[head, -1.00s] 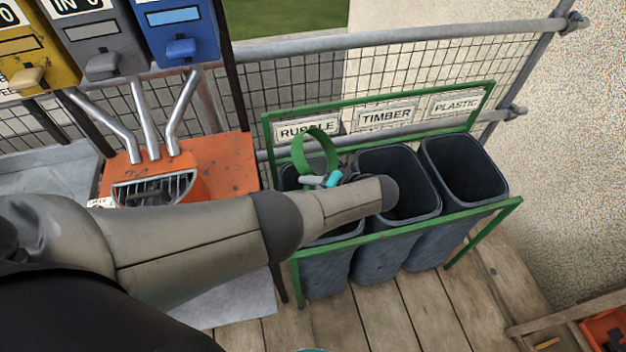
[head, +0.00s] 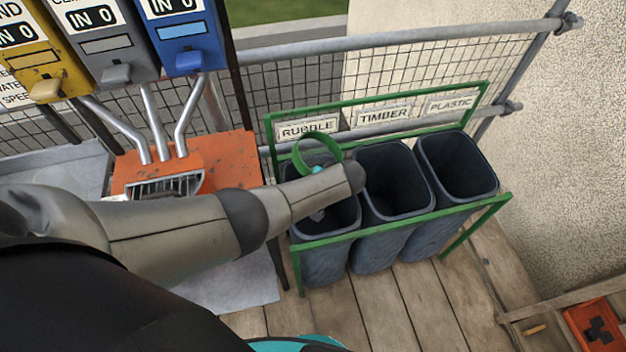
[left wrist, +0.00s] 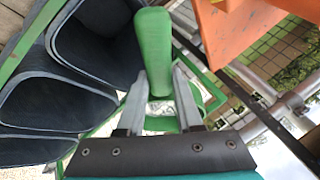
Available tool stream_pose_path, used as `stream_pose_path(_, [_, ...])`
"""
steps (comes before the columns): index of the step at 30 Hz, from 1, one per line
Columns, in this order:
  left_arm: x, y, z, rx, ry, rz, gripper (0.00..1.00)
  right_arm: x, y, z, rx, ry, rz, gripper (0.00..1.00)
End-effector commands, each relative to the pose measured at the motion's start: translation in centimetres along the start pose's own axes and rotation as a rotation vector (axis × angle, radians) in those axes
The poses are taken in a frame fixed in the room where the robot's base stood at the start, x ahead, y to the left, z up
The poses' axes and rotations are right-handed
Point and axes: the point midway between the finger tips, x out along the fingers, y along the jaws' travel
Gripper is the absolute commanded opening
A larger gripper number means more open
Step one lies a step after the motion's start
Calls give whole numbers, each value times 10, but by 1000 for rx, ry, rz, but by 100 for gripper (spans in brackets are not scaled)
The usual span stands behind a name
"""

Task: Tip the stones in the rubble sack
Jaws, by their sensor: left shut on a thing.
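The rubble sack (head: 325,262) is the dark bin under the RUBBLE sign (head: 307,129), leftmost of the row in the green frame. My left arm reaches across its mouth in the head view. My left gripper (left wrist: 163,92) is shut on the green handle (left wrist: 154,50) of a round tool that looks like a sieve. Its green rim (head: 318,138) shows in the head view above the back of the rubble sack, tilted toward me. My forearm hides most of the gripper there. I make out no stones; part of the sack's inside is covered. My right gripper is not in view.
The timber sack (head: 385,245) and plastic sack (head: 440,228) stand open to the right. An orange machine (head: 225,155) with a grille is left of the green frame (head: 420,222). Mesh fencing and a rail run behind. An orange crate (head: 600,325) lies at lower right.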

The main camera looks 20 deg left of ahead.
Motion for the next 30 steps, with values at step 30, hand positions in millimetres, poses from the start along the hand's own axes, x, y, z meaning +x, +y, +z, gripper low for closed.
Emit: stream_pose_path(30, [0, 0, -1, -175, 3, 415, 0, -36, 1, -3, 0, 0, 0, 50])
